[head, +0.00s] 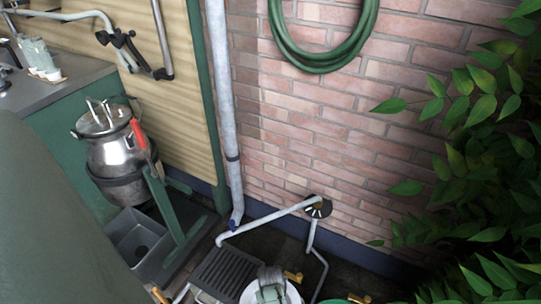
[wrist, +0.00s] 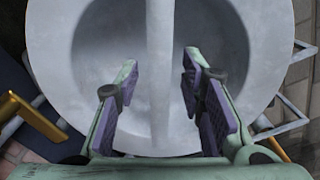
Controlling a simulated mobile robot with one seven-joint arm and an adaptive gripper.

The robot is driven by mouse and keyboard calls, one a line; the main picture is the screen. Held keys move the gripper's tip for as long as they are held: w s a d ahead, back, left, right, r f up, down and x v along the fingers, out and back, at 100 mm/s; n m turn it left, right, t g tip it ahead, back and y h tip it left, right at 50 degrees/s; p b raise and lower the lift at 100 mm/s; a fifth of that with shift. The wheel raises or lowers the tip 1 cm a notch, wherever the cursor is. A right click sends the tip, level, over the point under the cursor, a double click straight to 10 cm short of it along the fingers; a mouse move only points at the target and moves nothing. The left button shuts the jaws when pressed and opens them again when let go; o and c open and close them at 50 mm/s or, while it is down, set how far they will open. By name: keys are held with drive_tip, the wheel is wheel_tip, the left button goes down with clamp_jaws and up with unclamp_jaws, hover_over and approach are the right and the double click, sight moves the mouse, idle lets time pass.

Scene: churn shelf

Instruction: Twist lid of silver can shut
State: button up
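A silver can (head: 112,160) with a domed lid (head: 103,118) and upright handles hangs in a dark ring on a green stand at the left of the head view. My gripper (head: 270,292) is at the bottom edge, well away from that can, above a pale round top (head: 291,294). In the wrist view this pale grey round top (wrist: 60,25) has a raised bar (wrist: 160,30) across its middle. My gripper (wrist: 160,82) is open, one purple-padded finger on each side of the bar. Contact cannot be told. What lies under the round top is hidden.
A dark slatted grate (head: 224,273) and pale pipes (head: 265,219) lie beside the round top. A brass fitting (head: 292,276) is close to my gripper; another brass part (wrist: 30,115) shows in the wrist view. A grey basin (head: 138,240) stands below the can. Leaves (head: 480,150) crowd the right.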

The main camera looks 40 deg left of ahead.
wheel_tip(320, 180, up, 12)
idle(0.4)
